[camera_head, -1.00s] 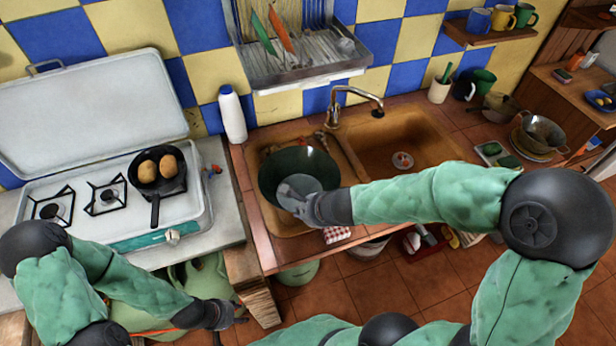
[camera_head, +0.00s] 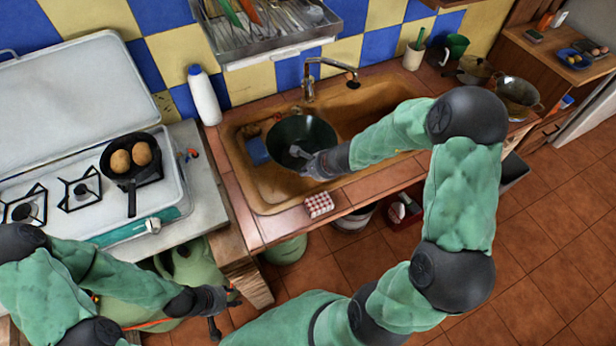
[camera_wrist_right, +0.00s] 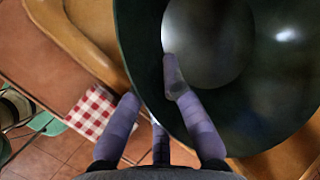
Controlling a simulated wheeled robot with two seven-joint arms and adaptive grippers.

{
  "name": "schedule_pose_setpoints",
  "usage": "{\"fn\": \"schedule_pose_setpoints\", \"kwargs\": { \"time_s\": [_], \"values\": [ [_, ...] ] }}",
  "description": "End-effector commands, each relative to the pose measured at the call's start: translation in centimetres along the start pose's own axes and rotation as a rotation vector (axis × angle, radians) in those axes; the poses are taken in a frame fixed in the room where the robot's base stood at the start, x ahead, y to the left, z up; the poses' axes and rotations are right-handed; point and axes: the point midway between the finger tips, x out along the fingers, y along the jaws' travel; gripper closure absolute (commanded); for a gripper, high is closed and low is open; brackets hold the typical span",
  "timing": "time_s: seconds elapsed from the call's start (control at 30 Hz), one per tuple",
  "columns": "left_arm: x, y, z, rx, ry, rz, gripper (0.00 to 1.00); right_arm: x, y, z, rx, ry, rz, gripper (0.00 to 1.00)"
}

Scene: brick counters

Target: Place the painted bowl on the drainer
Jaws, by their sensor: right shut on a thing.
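The painted bowl (camera_head: 318,128), dark green inside with a lighter round centre, is over the left basin of the sink, tilted toward the head camera. My right gripper (camera_head: 304,159) is shut on its near rim. In the right wrist view the bowl (camera_wrist_right: 270,75) fills the upper right. One finger of the right gripper (camera_wrist_right: 152,88) lies inside the bowl, and the others are outside the rim. The drainer (camera_head: 283,53) is a metal rack on the wall above and left of the tap, holding utensils. My left gripper (camera_head: 224,311) is open and empty at the counter's front, below the stove.
The tap (camera_head: 328,64) stands behind the sink (camera_head: 262,198), below the drainer. A white bottle (camera_head: 204,95) stands left of the sink. A blue object (camera_head: 257,151) is in the left basin. A checked cloth (camera_head: 319,205) lies on the front edge. Pots (camera_head: 518,94) stand on the right.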

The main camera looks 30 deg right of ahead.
Motion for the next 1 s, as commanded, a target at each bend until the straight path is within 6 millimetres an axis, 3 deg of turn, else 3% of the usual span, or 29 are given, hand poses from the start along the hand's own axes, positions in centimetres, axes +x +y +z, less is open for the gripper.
{"fn": "schedule_pose_setpoints", "kwargs": {
  "time_s": [0.27,0.73,0.8,0.83,1.0],
  "values": [
    [1.7,-0.6,-0.1,0.0,0.0,0.0,0.6,2.9,1.2,-1.6,0.001,0.0,-0.002,1.0],
    [2.0,-0.7,-0.1,0.0,0.0,0.0,0.6,3.2,1.4,-1.7,-0.001,0.0,-0.003,1.0],
    [1.9,-0.7,-0.1,0.0,0.0,0.0,0.6,3.2,1.6,-1.6,0.001,0.0,0.001,0.72],
    [1.9,-0.7,-0.1,0.0,0.0,0.0,0.6,3.2,1.6,-1.6,0.001,0.0,0.001,0.68],
    [1.9,-0.7,-0.1,0.0,0.0,0.0,0.6,3.2,1.6,-1.6,0.001,0.0,0.001,0.68]
  ]
}}
